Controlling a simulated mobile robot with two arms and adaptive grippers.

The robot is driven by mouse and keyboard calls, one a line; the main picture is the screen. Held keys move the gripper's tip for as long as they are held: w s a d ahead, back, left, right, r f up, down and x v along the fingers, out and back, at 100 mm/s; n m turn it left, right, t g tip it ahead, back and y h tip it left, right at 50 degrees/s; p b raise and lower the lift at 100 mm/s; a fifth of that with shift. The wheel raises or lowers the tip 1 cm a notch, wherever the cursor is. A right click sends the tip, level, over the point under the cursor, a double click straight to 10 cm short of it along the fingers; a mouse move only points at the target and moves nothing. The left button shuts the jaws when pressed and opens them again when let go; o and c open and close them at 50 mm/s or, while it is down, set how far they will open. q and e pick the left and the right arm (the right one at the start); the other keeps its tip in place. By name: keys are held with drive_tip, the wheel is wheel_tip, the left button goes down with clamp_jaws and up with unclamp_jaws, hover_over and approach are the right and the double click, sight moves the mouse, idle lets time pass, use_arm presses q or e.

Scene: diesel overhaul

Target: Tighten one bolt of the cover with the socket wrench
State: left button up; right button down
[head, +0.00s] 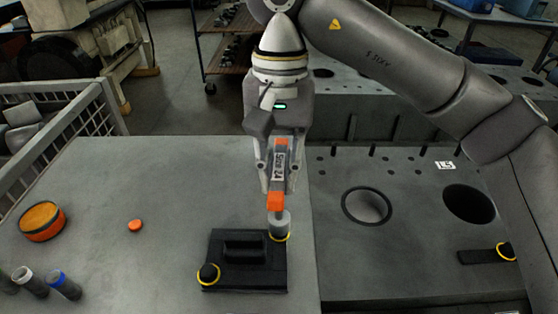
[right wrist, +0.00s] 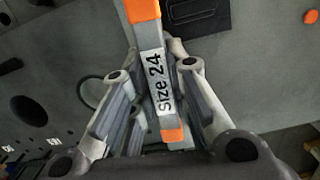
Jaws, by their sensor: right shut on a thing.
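The black cover (head: 222,252) with a raised block lies on the grey table. One bolt with a yellow ring (head: 208,274) sits at its front left corner. My right gripper (head: 277,185) is shut on the socket wrench (head: 275,203), which has orange ends and a "Size 24" label. The wrench is upright, and its grey socket (head: 280,222) is over the back right corner of the cover, where a yellow ring shows at its foot. The socket hides the bolt there. The right wrist view shows the wrench (right wrist: 158,85) between the fingers. My left gripper is not in view.
An orange round tin (head: 42,221), an orange disc (head: 136,225) and several small cylinders (head: 64,285) stand on the left. To the right is a grey engine block (head: 420,230) with round bores and a black piece (head: 480,256) with a yellow-ringed bolt.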

drive_tip(key=n+p, duration=0.1)
drive_tip(key=n, duration=0.4)
drive_tip(key=shift+n+h+p, duration=0.3)
drive_tip(key=shift+h, duration=0.1)
drive_tip(key=n, duration=0.5)
drive_tip(key=shift+t+p, duration=0.3)
drive_tip(key=shift+p, duration=0.1)
